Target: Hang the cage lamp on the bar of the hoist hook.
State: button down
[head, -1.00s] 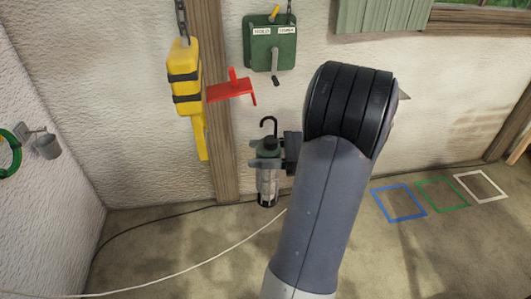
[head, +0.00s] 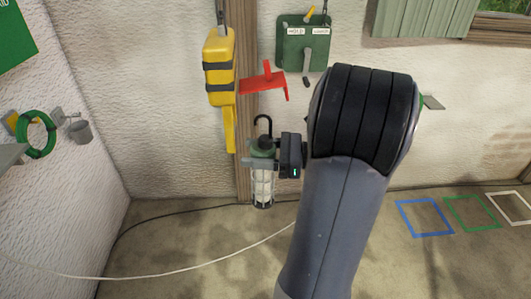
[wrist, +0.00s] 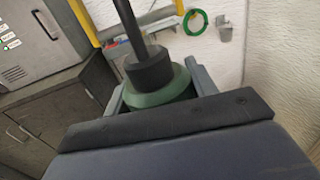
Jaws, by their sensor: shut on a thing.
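The cage lamp (head: 263,188) has a green top, a pale caged body and a black hook (head: 263,126) pointing up. It hangs upright in my gripper (head: 260,163), which is shut around its green top. In the wrist view the green top (wrist: 160,97) sits between the fingers, with the black hook stem rising from it. The yellow hoist hook block (head: 219,68), with black bands, hangs from a chain to the upper left of the lamp. Its yellow lower part (head: 229,130) is left of the lamp hook, apart in the picture. A grey bar between yellow pieces (wrist: 84,18) shows behind the stem.
A red bracket (head: 264,80) juts out above the lamp, by the wooden post (head: 244,185). A green crank box (head: 304,50) is on the wall. A green coil (head: 37,137) and small bucket (head: 80,131) hang left. Floor outlines (head: 425,217) lie right; cables cross the floor.

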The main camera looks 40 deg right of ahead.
jog(key=w+a+f+b, duration=0.2)
jog(key=w+a+b, duration=0.1)
jog(key=a, duration=0.2)
jog(key=shift+w+a+f, duration=0.3)
jog(key=shift+w+f, duration=0.05)
jog(key=shift+w, duration=0.05)
dwell(0.5)
jog(key=shift+c, duration=2.3)
grip_release()
